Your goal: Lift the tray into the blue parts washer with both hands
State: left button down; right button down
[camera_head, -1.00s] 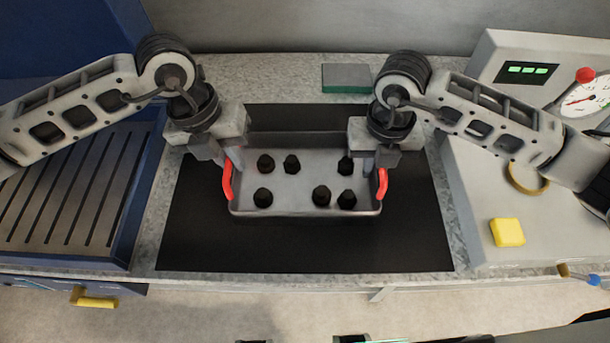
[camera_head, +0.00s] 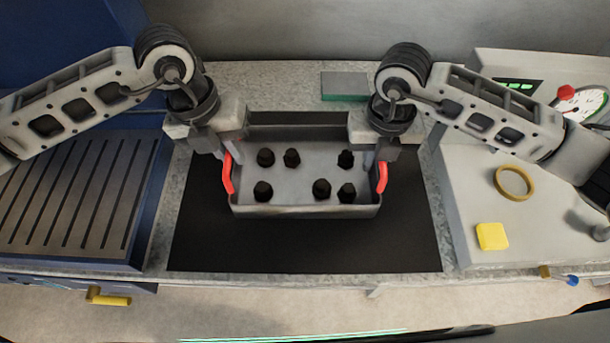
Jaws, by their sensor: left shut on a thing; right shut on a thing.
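The grey tray (camera_head: 305,211) has red handles at both ends and carries several black hex pieces (camera_head: 292,158). It is over the black mat (camera_head: 300,250) in the middle; I cannot tell how far it is raised. My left gripper (camera_head: 226,160) is shut on the left red handle (camera_head: 227,175). My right gripper (camera_head: 384,163) is shut on the right red handle (camera_head: 382,178). The fingertips are partly hidden behind the handles. The blue parts washer (camera_head: 150,200) with its slotted grey deck (camera_head: 75,195) is at the left.
A grey-green block (camera_head: 345,86) lies behind the tray. At the right a grey panel holds a yellow block (camera_head: 492,236), a brass ring (camera_head: 514,182) and a gauge (camera_head: 582,103). A yellow handle (camera_head: 108,298) sticks out below the washer's front.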

pick_arm(q)
jog(key=shift+r, duration=0.25)
pick_arm(e)
jog(key=shift+w+r, duration=0.1)
jog(key=shift+r, duration=0.15)
